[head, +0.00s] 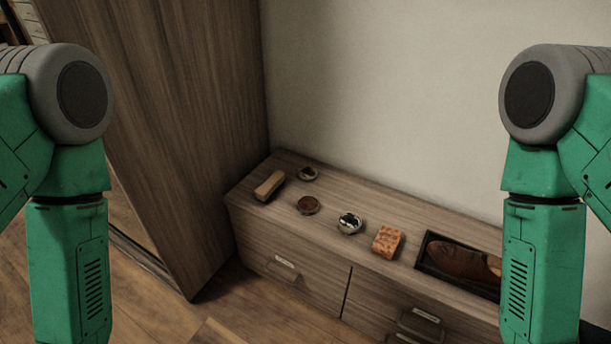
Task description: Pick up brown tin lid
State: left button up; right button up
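A small round brown disc (308,205), which looks like the brown tin lid, lies flat on the low wooden cabinet (370,206). A second small round tin or lid (307,174), dark with a pale rim, lies behind it near the wall. My two green arms hang down at the left and right picture edges. Both grippers are below the picture and out of view, so their state does not show. Nothing touches the brown disc.
A wooden brush or block (269,186) lies left of the disc. To the right are a shiny silver-and-black tin (349,223), an orange-brown folded cloth or sponge (387,240) and a dark tray (431,266) with a brown shoe (462,264). A tall wardrobe (165,130) stands left.

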aim_at(307, 173)
jog(key=i+j+u, duration=0.35)
jog(key=i, duration=0.15)
jog(key=i+j+u, duration=0.1)
jog(key=i+u, duration=0.2)
jog(key=i, duration=0.15)
